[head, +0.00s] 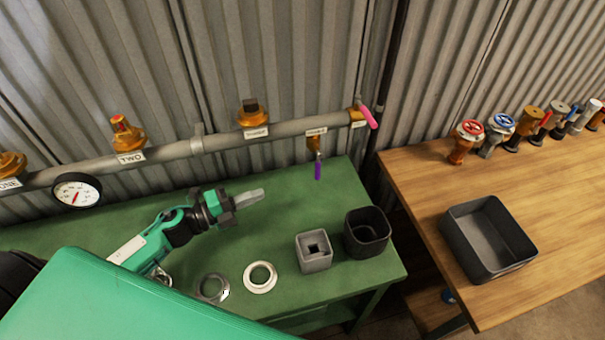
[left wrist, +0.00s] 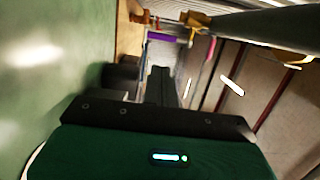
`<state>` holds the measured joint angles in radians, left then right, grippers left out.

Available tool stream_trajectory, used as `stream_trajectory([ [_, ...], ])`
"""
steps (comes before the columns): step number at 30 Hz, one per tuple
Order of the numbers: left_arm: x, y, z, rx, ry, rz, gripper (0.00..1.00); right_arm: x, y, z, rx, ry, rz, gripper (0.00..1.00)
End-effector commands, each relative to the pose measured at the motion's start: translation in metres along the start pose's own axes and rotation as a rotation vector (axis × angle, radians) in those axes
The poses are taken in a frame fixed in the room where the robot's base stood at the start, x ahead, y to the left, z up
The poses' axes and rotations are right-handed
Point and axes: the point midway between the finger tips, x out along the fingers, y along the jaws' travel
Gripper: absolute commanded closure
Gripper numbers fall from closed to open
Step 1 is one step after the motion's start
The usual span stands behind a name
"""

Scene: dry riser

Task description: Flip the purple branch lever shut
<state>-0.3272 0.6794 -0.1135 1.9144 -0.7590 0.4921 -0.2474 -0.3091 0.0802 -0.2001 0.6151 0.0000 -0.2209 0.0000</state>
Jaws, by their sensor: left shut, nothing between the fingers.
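The purple lever (head: 318,170) hangs straight down from a small brass branch valve (head: 313,143) under the grey pipe, near its right end. In the left wrist view the purple lever (left wrist: 161,37) shows beyond the fingertips. My left gripper (head: 250,198) is shut and empty above the green bench, to the left of the lever and a little lower in the picture, apart from it. Its shut fingers (left wrist: 162,85) show in the left wrist view. My right gripper is not in view.
A pink lever (head: 368,117) is at the pipe's end. A pressure gauge (head: 77,191) hangs at left. A black tray (head: 487,238) sits on the wooden table.

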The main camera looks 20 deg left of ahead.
Motion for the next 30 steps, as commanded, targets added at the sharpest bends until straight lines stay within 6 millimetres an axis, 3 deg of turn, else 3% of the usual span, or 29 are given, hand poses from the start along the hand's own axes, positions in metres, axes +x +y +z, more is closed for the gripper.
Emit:
stream_trajectory([
  [8, 0.021, -0.003, 0.001, 0.001, -0.001, -0.002, 1.0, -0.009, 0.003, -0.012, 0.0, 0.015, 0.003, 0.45],
  [24, 0.115, -0.005, 0.0, -0.001, -0.001, -0.002, 1.0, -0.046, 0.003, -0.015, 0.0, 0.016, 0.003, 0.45],
  [30, 0.135, -0.002, 0.0, 0.0, -0.001, 0.0, 1.0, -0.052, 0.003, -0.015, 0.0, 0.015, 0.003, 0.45],
])
